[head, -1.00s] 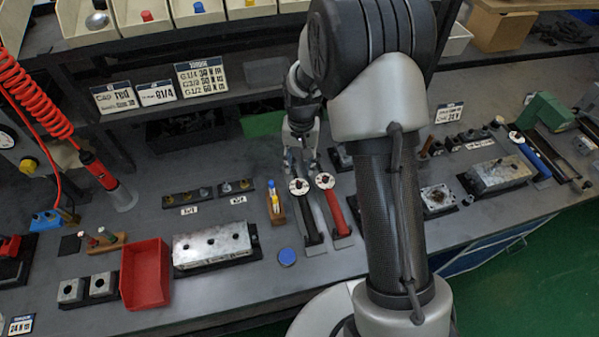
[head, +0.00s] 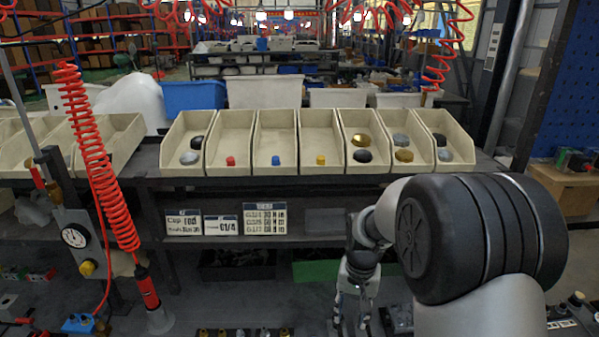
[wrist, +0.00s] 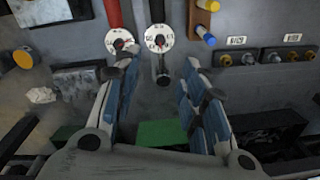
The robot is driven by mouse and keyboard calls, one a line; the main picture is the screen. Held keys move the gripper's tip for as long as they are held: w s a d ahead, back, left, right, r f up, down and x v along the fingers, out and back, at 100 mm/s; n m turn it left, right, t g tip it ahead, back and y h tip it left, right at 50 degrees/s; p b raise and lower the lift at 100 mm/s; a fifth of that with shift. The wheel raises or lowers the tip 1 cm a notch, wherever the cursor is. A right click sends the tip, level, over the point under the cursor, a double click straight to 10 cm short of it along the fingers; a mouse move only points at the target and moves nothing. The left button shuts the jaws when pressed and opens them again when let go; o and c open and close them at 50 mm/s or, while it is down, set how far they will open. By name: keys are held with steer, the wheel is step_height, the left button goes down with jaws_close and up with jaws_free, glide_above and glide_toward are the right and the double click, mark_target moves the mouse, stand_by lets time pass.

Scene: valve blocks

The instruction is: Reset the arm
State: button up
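My gripper (head: 352,308) hangs over the bench at the lower middle of the head view, partly behind my arm. In the wrist view my gripper (wrist: 160,78) has its two blue-padded fingers spread apart with nothing between them. Beyond the fingertips lie two torque wrenches with round white dials, a red-handled wrench (wrist: 119,41) and a black-handled wrench (wrist: 159,39). The gap between the fingers shows bare grey bench and the end of the black wrench. Neither wrench is gripped.
Cream bins (head: 276,143) with coloured caps line the shelf above the bench. A red coiled hose (head: 95,160) and gauge (head: 74,236) stand at left. In the wrist view, a wooden holder (wrist: 203,20) and fitting rack (wrist: 290,54) lie at right.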

steer(key=s+r+n+t, duration=0.2)
steer(key=s+r, duration=1.1)
steer(key=r, duration=0.2)
steer(key=s+r+n+t, duration=0.1)
steer(key=s+r+t, duration=0.1)
steer(key=s, duration=1.1)
steer(key=shift+s+r+n, duration=0.3)
steer(key=shift+s+r, duration=0.05)
